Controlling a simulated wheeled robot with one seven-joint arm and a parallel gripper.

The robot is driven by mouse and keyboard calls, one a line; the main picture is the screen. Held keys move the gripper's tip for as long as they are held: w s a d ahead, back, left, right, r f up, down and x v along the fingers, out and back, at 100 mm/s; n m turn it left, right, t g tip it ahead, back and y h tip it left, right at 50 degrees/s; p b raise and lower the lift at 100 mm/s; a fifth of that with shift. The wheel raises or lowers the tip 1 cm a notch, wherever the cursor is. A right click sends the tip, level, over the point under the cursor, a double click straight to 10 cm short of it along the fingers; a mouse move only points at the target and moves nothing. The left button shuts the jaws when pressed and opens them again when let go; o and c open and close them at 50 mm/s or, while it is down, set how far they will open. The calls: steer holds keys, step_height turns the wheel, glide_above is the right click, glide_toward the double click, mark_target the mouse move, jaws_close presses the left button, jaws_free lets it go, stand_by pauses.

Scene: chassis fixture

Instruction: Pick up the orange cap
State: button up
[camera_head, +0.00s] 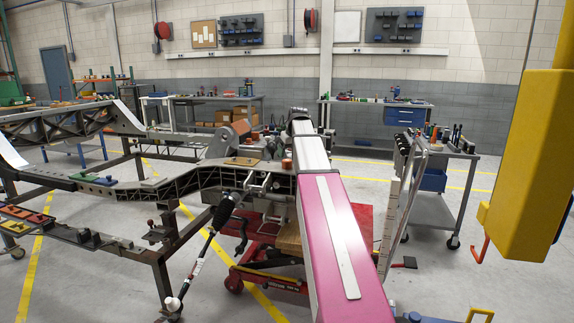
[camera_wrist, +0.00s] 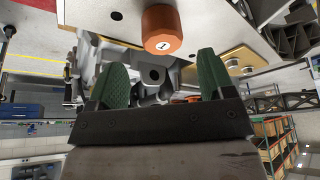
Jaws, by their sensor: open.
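An orange cap (camera_wrist: 162,30), marked with a "1", shows at the top middle of the wrist view, on a pale metal part. My gripper (camera_wrist: 160,62) has two green fingers spread wide, with nothing held between them. The cap appears beyond the fingertips in that picture, roughly centred between them and apart from both. A second, smaller orange piece shows low between the fingers, partly hidden. In the head view my pink and white arm reaches to the chassis, and I cannot clearly tell the cap or the gripper's fingers there.
A dark chassis frame (camera_head: 180,184) on a metal stand fills the left and middle. A red wheeled lift (camera_head: 268,280) stands beneath it. A tool cart (camera_head: 432,208) is at the right, and a yellow post (camera_head: 528,165) stands close by. Workbenches line the back wall.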

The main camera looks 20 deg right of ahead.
mark_target(287, 160)
steer(key=x, duration=0.5)
steer(key=shift+s+a+f, duration=0.1)
steer(key=shift+s+a, duration=0.05)
steer(key=shift+a, duration=0.05)
steer(key=c, duration=1.2)
